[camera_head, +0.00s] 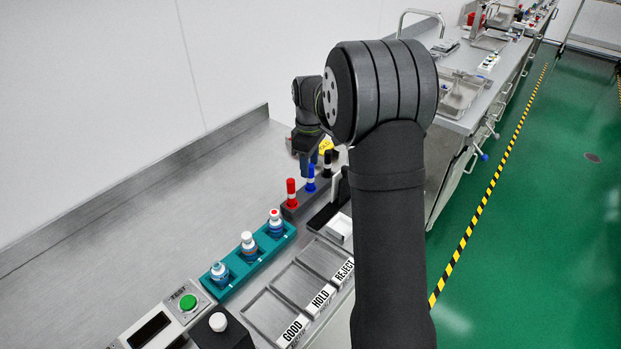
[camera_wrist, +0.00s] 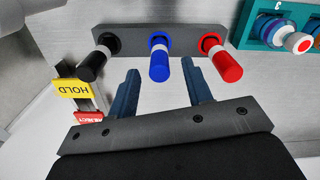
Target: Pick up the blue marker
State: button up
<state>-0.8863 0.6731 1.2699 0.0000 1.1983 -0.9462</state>
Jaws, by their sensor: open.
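The blue marker (camera_wrist: 160,66) stands in the middle of a dark grey holder (camera_wrist: 130,34) in the wrist view. A black marker (camera_wrist: 93,64) stands to its left and a red marker (camera_wrist: 228,66) to its right. In the head view the blue marker (camera_head: 310,178) is between the red marker (camera_head: 291,192) and the black marker (camera_head: 327,163). My gripper (camera_wrist: 166,86) is open and empty. Its fingers lie to either side of the blue marker's line, with the marker's cap near the gap between the fingertips. I cannot tell whether anything touches.
A teal rack (camera_head: 236,283) with several small bottles stands nearby. Trays labelled GOOD, HOLD and REJECT (camera_head: 297,284) lie in front. Yellow HOLD and red REJECT tags (camera_wrist: 72,89) stand near the black marker. The steel bench to the left (camera_head: 150,225) is clear.

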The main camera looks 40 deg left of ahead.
aim_at(310, 188)
notch_tip(310, 188, down, 5)
jog(key=shift+d+f, duration=0.15)
grip_shut()
